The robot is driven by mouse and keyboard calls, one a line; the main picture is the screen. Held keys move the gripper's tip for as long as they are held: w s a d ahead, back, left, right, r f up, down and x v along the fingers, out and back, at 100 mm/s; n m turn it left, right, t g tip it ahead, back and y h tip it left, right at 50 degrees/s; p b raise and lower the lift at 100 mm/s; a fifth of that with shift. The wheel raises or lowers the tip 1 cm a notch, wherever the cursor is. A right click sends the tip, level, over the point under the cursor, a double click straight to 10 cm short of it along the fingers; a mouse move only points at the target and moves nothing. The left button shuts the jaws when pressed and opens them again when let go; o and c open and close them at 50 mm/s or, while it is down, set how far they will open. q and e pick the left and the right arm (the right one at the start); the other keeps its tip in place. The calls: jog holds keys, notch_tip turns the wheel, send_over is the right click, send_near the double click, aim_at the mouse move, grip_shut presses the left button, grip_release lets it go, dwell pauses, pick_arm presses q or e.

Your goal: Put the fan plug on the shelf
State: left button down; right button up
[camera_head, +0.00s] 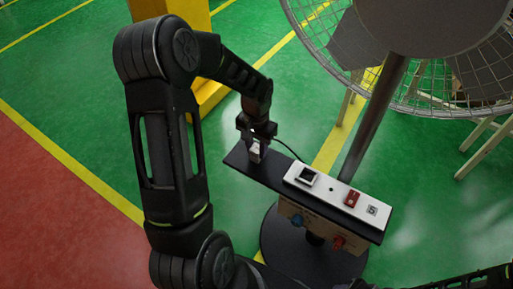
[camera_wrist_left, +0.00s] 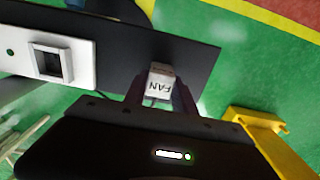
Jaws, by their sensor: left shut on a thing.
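The fan plug (camera_head: 255,153) is a small white block. In the left wrist view the plug (camera_wrist_left: 160,84) shows a label reading FAN. My left gripper (camera_head: 257,144) is shut on it, with a finger on each side. The plug is at the left end of the black shelf (camera_head: 238,161), over its bare part; I cannot tell whether it touches the surface. The shelf (camera_wrist_left: 185,58) also shows behind the plug in the left wrist view. A dark cord runs from near the plug toward the white strip. My right gripper is not in view.
A white strip (camera_head: 331,189) with a square socket (camera_head: 307,176) and a red switch (camera_head: 352,198) lies on the shelf's right part. Knobs sit below. A large fan (camera_head: 430,20) on a pole stands behind. A yellow post (camera_head: 205,95) stands at the back left.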

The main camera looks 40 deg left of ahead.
aim_at(257, 148)
pick_arm(q)
jog(key=shift+f, duration=0.1)
jog(key=c, duration=1.5)
grip_release()
jog(key=shift+f, duration=0.1)
jog(key=o, duration=0.5)
jog(key=shift+r, duration=0.25)
notch_tip(257, 148, up, 12)
jog(key=shift+p, duration=0.7)
